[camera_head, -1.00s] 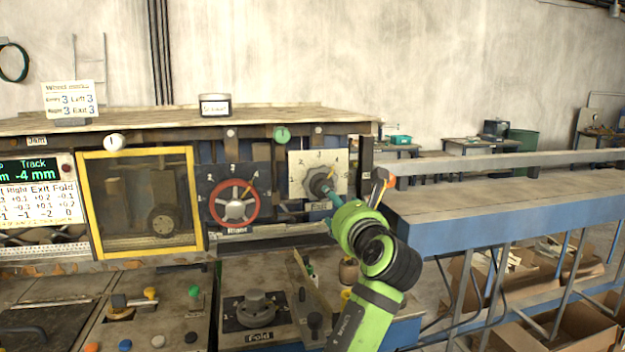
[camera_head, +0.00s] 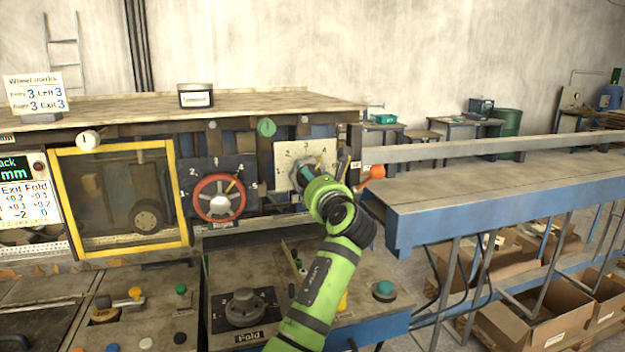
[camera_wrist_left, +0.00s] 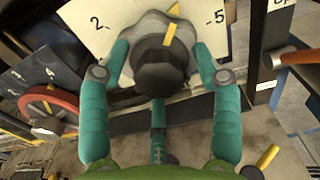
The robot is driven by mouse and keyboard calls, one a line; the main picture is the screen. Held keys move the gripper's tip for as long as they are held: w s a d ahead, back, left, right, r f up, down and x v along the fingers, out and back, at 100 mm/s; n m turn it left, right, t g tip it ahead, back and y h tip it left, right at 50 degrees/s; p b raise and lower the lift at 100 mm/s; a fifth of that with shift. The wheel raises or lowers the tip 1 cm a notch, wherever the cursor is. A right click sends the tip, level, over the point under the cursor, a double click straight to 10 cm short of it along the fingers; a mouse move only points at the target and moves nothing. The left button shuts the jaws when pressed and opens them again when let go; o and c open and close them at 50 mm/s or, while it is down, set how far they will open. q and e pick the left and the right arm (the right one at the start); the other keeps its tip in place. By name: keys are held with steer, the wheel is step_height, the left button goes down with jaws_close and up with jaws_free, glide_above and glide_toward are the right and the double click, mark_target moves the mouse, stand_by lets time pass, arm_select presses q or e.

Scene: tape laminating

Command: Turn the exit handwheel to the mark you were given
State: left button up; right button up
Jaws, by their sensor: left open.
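The exit handwheel (camera_head: 302,174) is a dark grey knob on a white plate (camera_head: 285,159) numbered around its edge. Its yellow pointer leans up and right, near the 4 in the head view. In the left wrist view the lobed knob (camera_wrist_left: 165,68) and yellow pointer stand between the visible 2 and 5; the top marks are out of frame. My left gripper (camera_wrist_left: 160,85) is open, with teal fingers around the knob's front; contact is unclear. In the head view my green wrist hides most of the fingers. A card (camera_head: 35,92) reads Exit 3. My right gripper is not in view.
The red right handwheel (camera_head: 219,198) is left of the exit plate. An orange-ended lever (camera_head: 376,171) sits close on the right, also in the left wrist view (camera_wrist_left: 300,57). A fold knob (camera_head: 245,307) is below. A long blue-sided table (camera_head: 480,205) extends right.

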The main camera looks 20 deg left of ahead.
arm_select(q)
steer(key=c, duration=1.1)
steer(key=shift+c, duration=0.3)
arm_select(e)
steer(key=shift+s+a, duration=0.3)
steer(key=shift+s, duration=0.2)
